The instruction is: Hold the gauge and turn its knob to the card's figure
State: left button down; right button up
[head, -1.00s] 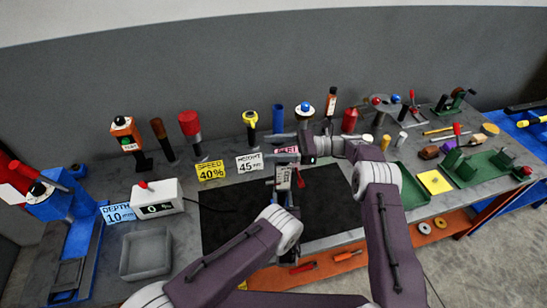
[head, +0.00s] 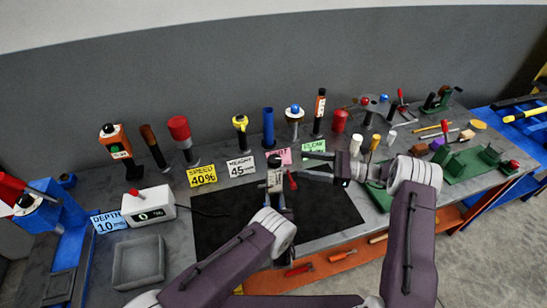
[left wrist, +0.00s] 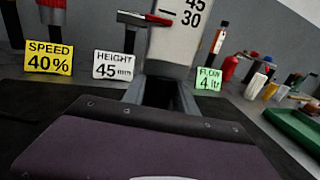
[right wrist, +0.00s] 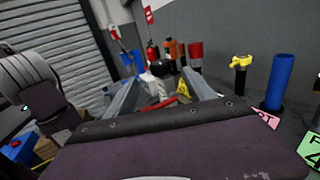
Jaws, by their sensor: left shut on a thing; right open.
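The gauge (head: 275,179) is a pale upright column with a scale and a black top, standing over the black mat. My left gripper (head: 275,203) is shut on its lower part; the left wrist view shows the gauge's white scale face (left wrist: 178,45) with figures 45 and 30 between the fingers. A red-ended part (head: 293,180) sticks out on the gauge's right. My right gripper (head: 318,158) is open, right of the gauge and apart from it. The white card (head: 241,167) reads HEIGHT 45 mm.
Other cards read SPEED 40% (head: 202,177), DEPTH 10 (head: 109,222) and FLOW 4 ltr (left wrist: 208,79). A white display box (head: 150,207) and grey tray (head: 138,262) are at left. Several upright tools line the back. The black mat (head: 325,215) has free room right of the gauge.

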aim_at(274, 160)
jog(key=a, duration=0.3)
jog(key=w+a, duration=0.1)
jog(key=a, duration=0.3)
jog(key=w+a, duration=0.1)
jog(key=a, duration=0.3)
jog(key=shift+f, duration=0.3)
jog(key=c, duration=1.4)
jog(key=shift+o, duration=0.2)
jog(key=shift+w+n+g, duration=0.1)
jog(key=shift+n+g, duration=0.9)
jog(key=shift+g, duration=0.5)
jog(key=shift+n+g, duration=0.3)
jog(key=shift+g, duration=0.2)
jog(key=o, duration=1.4)
jog(key=shift+c, duration=0.2)
